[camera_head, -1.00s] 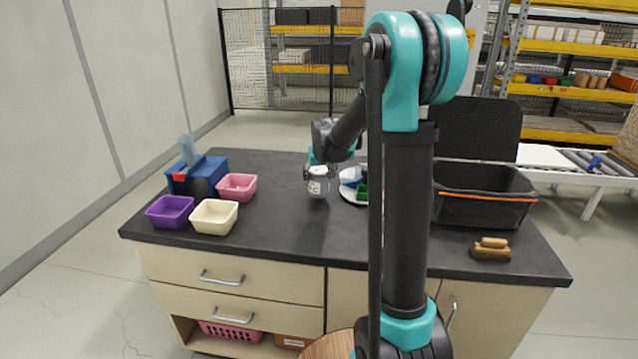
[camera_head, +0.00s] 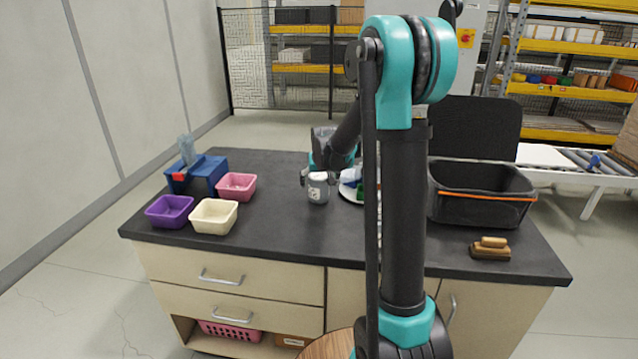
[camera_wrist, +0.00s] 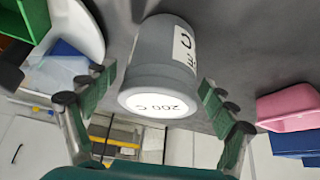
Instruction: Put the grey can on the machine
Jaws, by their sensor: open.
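The grey can (camera_head: 318,191) stands upright on the dark worktop, with a white lid and a white label. In the wrist view the can (camera_wrist: 166,62) lies between my fingers, with its lid marked "200 C" towards the camera. My gripper (camera_head: 319,178) is at the can's top, and its fingers (camera_wrist: 155,98) are spread on either side with gaps to the can. The machine cannot be told for certain; a blue unit with a clear upright part (camera_head: 197,172) stands at the back left of the worktop.
Purple (camera_head: 170,211), cream (camera_head: 214,217) and pink (camera_head: 237,186) bins sit left of the can. A white plate (camera_head: 350,193) with blue and green items is close to its right. A black crate (camera_head: 482,196) and a brown brush (camera_head: 490,250) are at the right. The worktop's front middle is clear.

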